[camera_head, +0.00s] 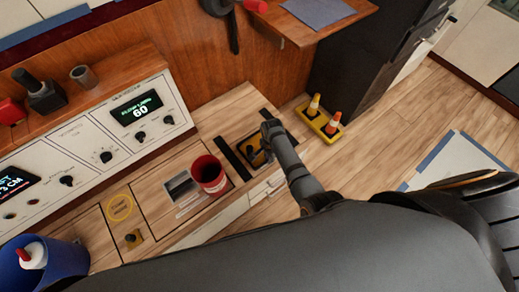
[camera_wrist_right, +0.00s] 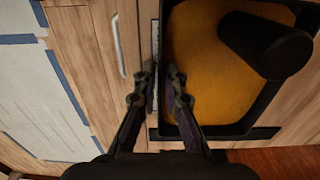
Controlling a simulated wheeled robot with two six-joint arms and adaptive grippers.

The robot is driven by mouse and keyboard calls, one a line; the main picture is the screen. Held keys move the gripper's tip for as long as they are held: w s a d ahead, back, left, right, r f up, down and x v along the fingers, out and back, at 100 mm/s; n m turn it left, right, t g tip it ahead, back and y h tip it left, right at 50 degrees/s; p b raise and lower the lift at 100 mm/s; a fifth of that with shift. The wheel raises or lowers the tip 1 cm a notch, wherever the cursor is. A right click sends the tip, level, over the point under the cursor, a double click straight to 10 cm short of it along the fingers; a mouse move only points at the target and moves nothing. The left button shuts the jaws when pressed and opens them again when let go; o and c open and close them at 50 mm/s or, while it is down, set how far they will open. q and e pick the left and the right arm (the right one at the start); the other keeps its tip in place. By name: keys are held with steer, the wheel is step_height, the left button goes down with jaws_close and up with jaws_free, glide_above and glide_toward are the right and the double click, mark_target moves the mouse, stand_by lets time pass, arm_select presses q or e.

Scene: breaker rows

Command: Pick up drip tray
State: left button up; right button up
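The drip tray appears to be the black-rimmed tray with an orange-yellow inside (camera_wrist_right: 205,45), which fills the upper right of the right wrist view. In the head view the tray (camera_head: 248,146) lies on the counter's right end, partly covered by my right gripper (camera_head: 267,128). In the right wrist view my right gripper (camera_wrist_right: 158,70) has its fingertips apart, one on each side of the tray's near wall. I cannot tell whether they touch it. A black cylinder (camera_wrist_right: 265,45) covers part of the tray's inside. My left gripper is not in view.
A red cup (camera_head: 209,176) stands on the counter (camera_head: 160,190) left of the tray. A control panel (camera_head: 100,150) lines the back left. A blue bin (camera_head: 50,262) is at the lower left.

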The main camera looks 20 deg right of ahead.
steer(key=shift+c, duration=0.3)
jaws_close()
steer(key=shift+r, duration=0.15)
step_height(320, 180, up, 9)
steer(key=p, duration=0.3)
steer(key=shift+r, duration=0.4)
